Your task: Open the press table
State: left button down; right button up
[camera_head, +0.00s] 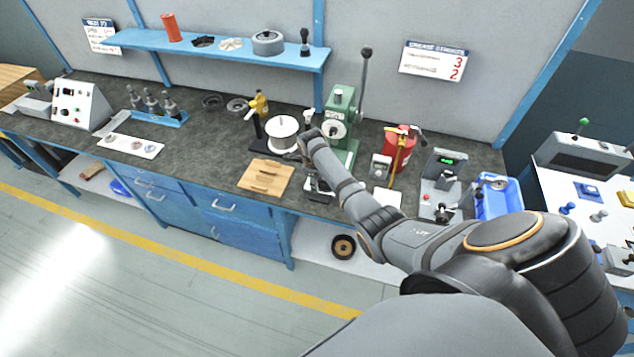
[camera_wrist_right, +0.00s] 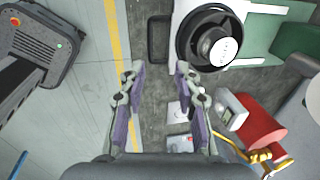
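The green press (camera_head: 341,118) stands on the bench with its long lever upright and a white dial on its front. My right arm reaches in front of it and hides part of its lower front. In the right wrist view, pale green and green press parts (camera_wrist_right: 290,45) lie at upper right, with a dark round part with a white centre (camera_wrist_right: 215,42) beside them; I cannot tell which of these is the table. My right gripper (camera_wrist_right: 159,72) is open and empty, to the left of and below the round part, apart from it. My left gripper is not in view.
A white spool (camera_head: 282,132) and a wooden board (camera_head: 266,178) lie left of the press. A red canister (camera_head: 402,140) stands right of it and shows in the right wrist view (camera_wrist_right: 262,125). A blue tray (camera_head: 499,196) is further right. The left bench front is fairly clear.

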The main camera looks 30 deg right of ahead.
jog(key=shift+s+r, duration=0.1)
jog(key=shift+r, duration=0.3)
jog(key=shift+r, duration=0.1)
notch_tip(320, 180, up, 12)
jog(key=s+a, duration=0.1)
jog(key=a, duration=0.1)
jog(key=shift+s+f, duration=0.2)
jog(key=shift+d, duration=0.1)
